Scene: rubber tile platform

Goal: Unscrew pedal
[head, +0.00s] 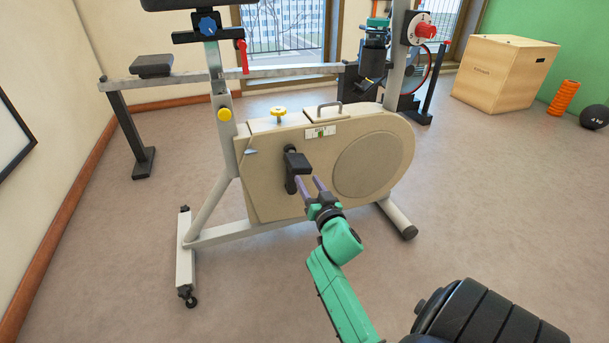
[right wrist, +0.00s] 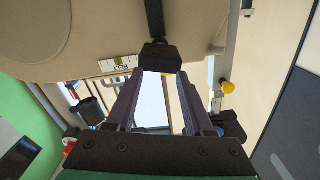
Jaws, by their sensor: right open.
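The black pedal (head: 297,161) sits on the near side of a beige exercise bike (head: 262,172), at the upper end of a dark crank arm (head: 291,184). My right gripper (head: 308,181) is open and empty, its purple fingers just right of the crank and below the pedal in the head view. In the right wrist view the pedal (right wrist: 160,57) shows just beyond the gap between the fingertips (right wrist: 157,75), in line with it. I cannot tell whether they touch. The pedal's joint with the crank is not clear. My left gripper is out of view.
A wooden box (head: 503,72), an orange roller (head: 563,98) and a black ball (head: 594,117) stand at the right. The floor (head: 110,275) in front is clear at the left.

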